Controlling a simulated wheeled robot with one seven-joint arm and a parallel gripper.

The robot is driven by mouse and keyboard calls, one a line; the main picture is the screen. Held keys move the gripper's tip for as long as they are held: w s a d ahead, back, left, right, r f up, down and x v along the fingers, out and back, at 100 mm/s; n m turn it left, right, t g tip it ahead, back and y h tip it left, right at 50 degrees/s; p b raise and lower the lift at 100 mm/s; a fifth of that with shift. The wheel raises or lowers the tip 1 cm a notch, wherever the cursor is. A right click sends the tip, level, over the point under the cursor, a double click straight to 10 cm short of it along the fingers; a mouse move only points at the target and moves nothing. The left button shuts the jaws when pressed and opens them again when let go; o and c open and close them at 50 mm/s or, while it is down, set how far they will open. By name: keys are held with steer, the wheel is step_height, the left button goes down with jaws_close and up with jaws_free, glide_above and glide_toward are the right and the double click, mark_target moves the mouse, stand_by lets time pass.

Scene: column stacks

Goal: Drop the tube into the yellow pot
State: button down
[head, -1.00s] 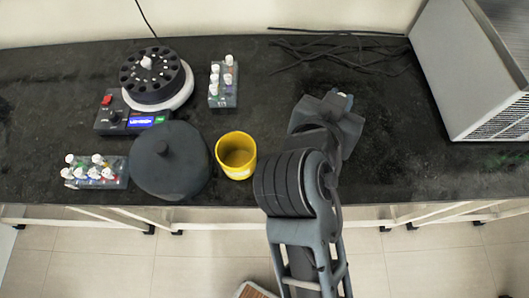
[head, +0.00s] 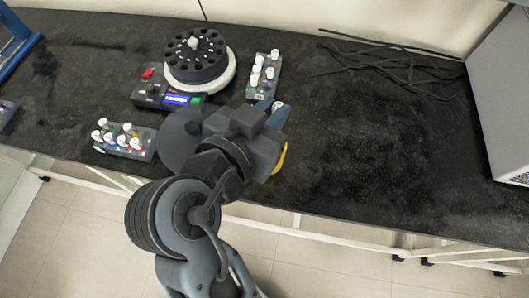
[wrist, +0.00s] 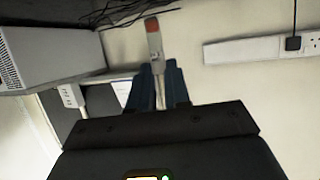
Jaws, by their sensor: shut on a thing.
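The yellow pot (head: 281,161) stands near the bench's front edge in the head view. My arm hides most of it, and only its right rim and side show. My gripper (head: 273,106) is above the bench, a little behind the pot in the picture. In the wrist view my gripper (wrist: 160,83) has its blue fingers shut on a pale tube (wrist: 155,50) with an orange-red end. The tube sticks out past the fingertips. The pot does not show in the wrist view.
A centrifuge (head: 215,81) stands behind. Tube racks are at the left (head: 140,148) and behind my gripper (head: 262,78). Cables (head: 385,60) lie at the back; bench space on the right is clear.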

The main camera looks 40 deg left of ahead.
step_height(320, 180, down, 4)
steer(key=shift+r+b, duration=0.15)
steer(key=shift+b, duration=0.85)
steer(key=c, duration=1)
jaws_free()
steer(key=b+v, duration=0.1)
steer(key=v, duration=0.6)
steer(key=shift+s, duration=0.35)
steer(key=shift+d+r, duration=0.1)
steer(key=shift+d, duration=0.05)
